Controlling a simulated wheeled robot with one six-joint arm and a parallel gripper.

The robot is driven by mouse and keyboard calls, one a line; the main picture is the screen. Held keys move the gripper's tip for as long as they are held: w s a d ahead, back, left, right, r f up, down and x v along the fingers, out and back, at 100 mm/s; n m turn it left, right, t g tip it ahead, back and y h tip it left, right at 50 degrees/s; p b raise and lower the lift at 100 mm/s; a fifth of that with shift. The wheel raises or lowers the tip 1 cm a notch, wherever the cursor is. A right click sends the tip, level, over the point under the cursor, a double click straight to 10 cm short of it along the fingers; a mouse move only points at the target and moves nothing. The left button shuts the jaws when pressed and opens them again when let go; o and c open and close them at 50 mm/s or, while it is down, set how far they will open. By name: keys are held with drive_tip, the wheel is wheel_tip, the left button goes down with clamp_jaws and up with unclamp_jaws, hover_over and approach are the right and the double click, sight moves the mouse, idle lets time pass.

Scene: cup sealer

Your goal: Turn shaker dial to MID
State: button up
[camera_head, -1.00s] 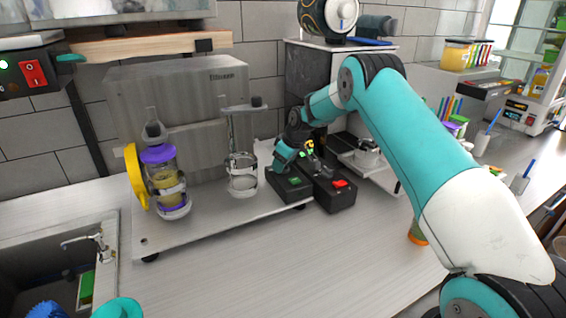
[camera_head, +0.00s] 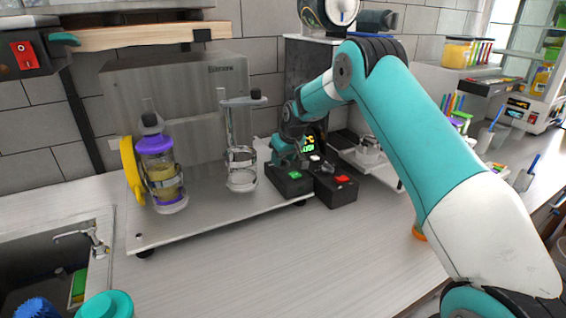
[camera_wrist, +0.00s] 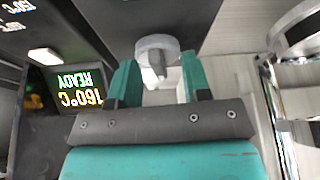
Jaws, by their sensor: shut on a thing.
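My gripper (camera_head: 283,158) is low at the control box, close to the machine's right end. In the wrist view, a round pale grey dial (camera_wrist: 157,46) with a raised grip lies at the tips of my gripper's teal fingers (camera_wrist: 158,80). The fingers are around the grip of the dial. In the head view my gripper hides the dial. No dial markings can be read.
A lit display (camera_wrist: 77,90) beside my gripper reads 160°C READY, upside down in the wrist view. A yellow-filled shaker cup (camera_head: 162,172) and an empty clear cup (camera_head: 241,165) stand on the machine. A sink (camera_head: 50,250) is at left.

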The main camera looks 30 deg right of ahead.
drive_tip(key=shift+m+b, duration=0.3)
drive_tip(key=shift+m, duration=0.4)
drive_tip(key=shift+h, duration=0.3)
drive_tip(key=o, duration=0.9)
drive_tip(key=b+v, duration=0.4)
drive_tip(key=v, duration=1.3)
drive_tip(key=shift+s+r+b, duration=0.1)
drive_tip(key=shift+r+b, duration=0.1)
drive_tip(key=shift+b, duration=0.15)
